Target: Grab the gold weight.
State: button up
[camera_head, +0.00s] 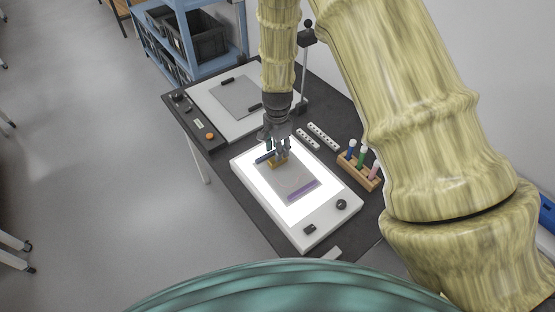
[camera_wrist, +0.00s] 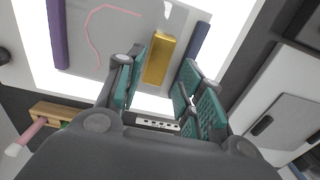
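The gold weight (camera_wrist: 159,60) is a small gold bar lying on a grey sheet (camera_wrist: 110,55) on the lit panel. It also shows in the head view (camera_head: 279,162), partly hidden by my gripper. My gripper (camera_head: 279,152) points down over it. In the wrist view my gripper (camera_wrist: 166,68) is open, with teal-padded fingers on either side of the bar as seen from the wrist. I cannot tell whether the fingertips are level with the bar or above it, and no contact shows.
A dark blue bar (camera_wrist: 198,40) lies close beside the gold weight; a purple bar (camera_head: 302,190) lies farther off on the sheet. A wooden rack (camera_head: 359,171) with coloured tubes and white perforated strips (camera_head: 323,136) stand right of the light box (camera_head: 308,235). A stand (camera_head: 305,75) rises behind.

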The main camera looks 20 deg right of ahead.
jog(key=shift+s+f+p, duration=0.2)
jog(key=shift+f+p, duration=0.85)
jog(key=shift+f, duration=1.3)
grip_shut()
